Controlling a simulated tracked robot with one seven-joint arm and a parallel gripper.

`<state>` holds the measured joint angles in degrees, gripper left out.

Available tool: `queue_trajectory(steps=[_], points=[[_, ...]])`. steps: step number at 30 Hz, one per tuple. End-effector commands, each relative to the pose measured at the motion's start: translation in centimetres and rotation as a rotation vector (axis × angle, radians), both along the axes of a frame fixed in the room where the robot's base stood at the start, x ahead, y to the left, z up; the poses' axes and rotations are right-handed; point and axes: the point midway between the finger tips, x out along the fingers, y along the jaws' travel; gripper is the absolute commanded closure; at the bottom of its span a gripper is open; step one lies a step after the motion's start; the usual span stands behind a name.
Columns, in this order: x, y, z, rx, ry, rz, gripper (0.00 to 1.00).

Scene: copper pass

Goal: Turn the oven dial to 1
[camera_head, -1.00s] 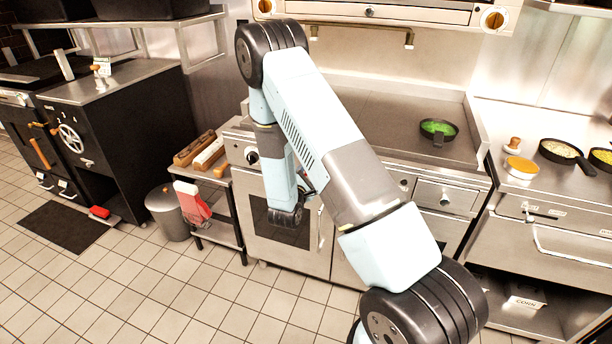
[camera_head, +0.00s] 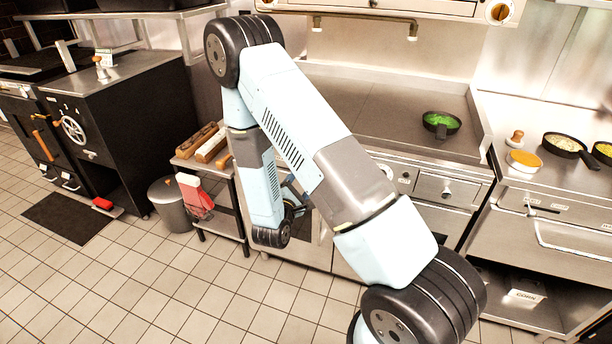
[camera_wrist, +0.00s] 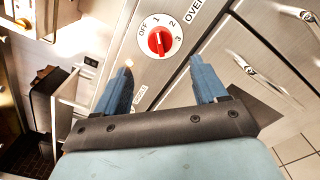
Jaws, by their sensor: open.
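The oven dial (camera_wrist: 160,40) shows in the wrist view as a round white plate with a red knob in its middle. It is marked OFF, 1, 2 and 3, with the word OVEN beside it. I cannot tell surely which mark the knob points to. My gripper (camera_wrist: 162,68) is open and empty, its two blue fingers on either side below the dial in the picture. The fingers appear apart from the knob. In the head view my arm covers the dial, and my gripper is mostly hidden behind the arm by the oven front.
A pan of green food (camera_head: 441,124) stands on the steel cooktop (camera_head: 370,98). More pans (camera_head: 566,146) stand on the right counter. A small rack (camera_head: 222,222) and a grey bin (camera_head: 172,204) stand left of the oven.

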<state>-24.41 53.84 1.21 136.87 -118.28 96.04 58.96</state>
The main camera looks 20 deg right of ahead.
Motion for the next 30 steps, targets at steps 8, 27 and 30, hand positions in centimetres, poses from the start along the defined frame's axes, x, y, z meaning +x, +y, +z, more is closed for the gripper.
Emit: queue_trajectory(steps=[8, 27, 30], points=[[-2.6, 1.9, 0.0, 0.0, 0.0, 0.0, 0.29], [-2.8, 1.8, 0.5, 0.001, -0.004, -0.017, 0.29], [-2.8, 0.8, 2.0, 0.003, -0.014, -0.07, 0.29]])
